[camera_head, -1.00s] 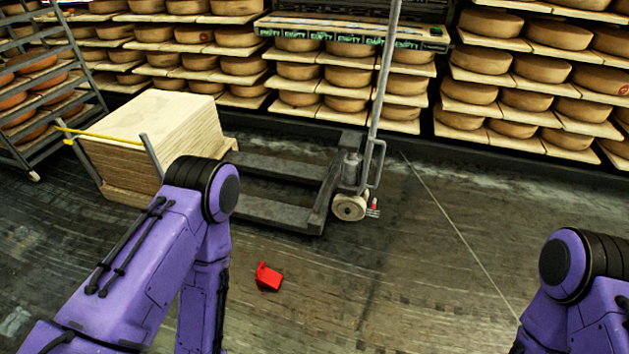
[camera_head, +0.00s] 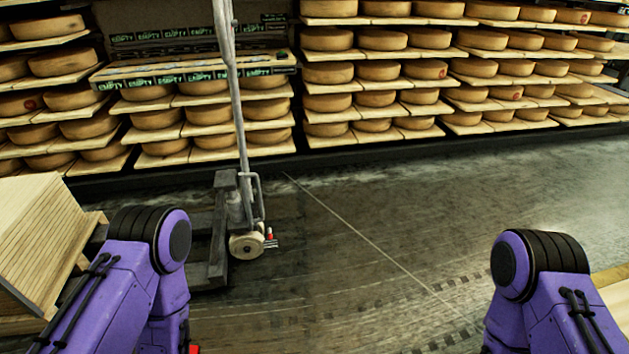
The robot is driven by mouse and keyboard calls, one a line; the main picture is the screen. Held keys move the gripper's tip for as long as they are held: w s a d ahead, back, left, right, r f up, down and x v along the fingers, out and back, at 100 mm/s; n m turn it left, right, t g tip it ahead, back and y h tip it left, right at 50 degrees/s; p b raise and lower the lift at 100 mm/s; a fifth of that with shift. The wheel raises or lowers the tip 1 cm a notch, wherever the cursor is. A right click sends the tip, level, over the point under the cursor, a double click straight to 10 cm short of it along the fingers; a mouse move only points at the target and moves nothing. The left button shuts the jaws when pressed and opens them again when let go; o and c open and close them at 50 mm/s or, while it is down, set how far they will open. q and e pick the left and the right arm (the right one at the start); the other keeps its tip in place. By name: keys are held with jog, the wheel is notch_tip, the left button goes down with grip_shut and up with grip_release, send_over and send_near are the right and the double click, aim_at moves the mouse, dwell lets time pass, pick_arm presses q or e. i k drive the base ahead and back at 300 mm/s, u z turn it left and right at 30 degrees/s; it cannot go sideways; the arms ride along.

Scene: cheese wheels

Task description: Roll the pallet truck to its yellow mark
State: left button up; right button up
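The grey pallet truck (camera_head: 217,235) stands on the dark floor left of centre, with its tall handle (camera_head: 234,95) upright and a pale wheel (camera_head: 246,246) at its base. Its forks run left, partly hidden behind my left arm. Both my purple arms show in the lower corners, apart from the truck in the picture. Neither gripper is in view. I see no yellow mark on the floor.
A stack of wooden boards (camera_head: 40,235) is at the left. Shelves of cheese wheels (camera_head: 376,72) line the back wall. A thin pale line (camera_head: 365,238) crosses the floor. The floor at centre and right is open. A pale wooden edge (camera_head: 612,285) shows at far right.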

aim_at(246, 230)
jog(key=z, duration=0.35)
jog(key=i, duration=1.3)
jog(key=u, duration=0.45)
